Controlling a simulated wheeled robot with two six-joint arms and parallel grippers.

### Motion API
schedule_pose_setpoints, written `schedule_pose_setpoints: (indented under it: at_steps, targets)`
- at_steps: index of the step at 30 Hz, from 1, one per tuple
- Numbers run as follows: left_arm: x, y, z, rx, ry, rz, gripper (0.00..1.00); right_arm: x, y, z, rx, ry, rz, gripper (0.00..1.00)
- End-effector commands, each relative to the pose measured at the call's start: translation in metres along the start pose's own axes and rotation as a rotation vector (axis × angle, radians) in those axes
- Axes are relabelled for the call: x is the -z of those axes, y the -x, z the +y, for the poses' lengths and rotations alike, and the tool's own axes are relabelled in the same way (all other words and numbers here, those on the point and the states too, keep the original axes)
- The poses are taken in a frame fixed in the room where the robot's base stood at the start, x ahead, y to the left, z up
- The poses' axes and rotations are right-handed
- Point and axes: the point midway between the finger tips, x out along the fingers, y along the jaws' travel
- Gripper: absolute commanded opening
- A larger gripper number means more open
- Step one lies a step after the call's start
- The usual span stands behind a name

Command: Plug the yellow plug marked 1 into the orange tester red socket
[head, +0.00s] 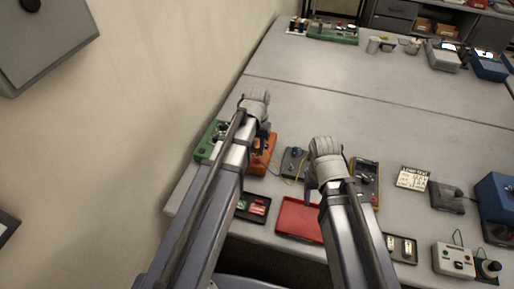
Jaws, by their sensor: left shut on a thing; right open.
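The orange tester (270,148) stands near the left edge of the table, partly covered by my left arm. Its red socket cannot be made out. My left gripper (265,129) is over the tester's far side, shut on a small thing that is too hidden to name. The yellow plug marked 1 cannot be made out. A thin yellow lead (286,180) lies between the tester and my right gripper. My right gripper (310,184) is open above the table, right of the tester; its fingertips are partly hidden.
A green device (208,140) stands left of the tester. A small dark box (292,161) and a yellow-edged meter (371,168) flank my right gripper. A red tray (297,220) lies at the front edge. A white label card (411,179) lies right. The table's middle is clear.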

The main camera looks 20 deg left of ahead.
Motion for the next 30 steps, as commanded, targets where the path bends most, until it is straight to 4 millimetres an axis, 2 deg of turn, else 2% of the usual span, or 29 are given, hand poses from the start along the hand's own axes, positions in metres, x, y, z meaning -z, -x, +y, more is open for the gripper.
schedule_pose_setpoints:
  at_steps: [1,7,30]
  targets:
    - [0.000,-0.010,0.000,0.000,0.000,0.000,0.00,0.001,-0.010,-0.001,0.000,0.000,0.000,0.62]
    - [0.000,-0.020,0.000,0.000,0.000,0.000,0.00,0.001,-0.020,-0.002,0.000,-0.001,0.000,0.62]
    - [0.000,-0.021,0.000,0.000,0.000,0.000,0.00,0.001,-0.020,-0.002,0.000,-0.001,0.000,0.62]
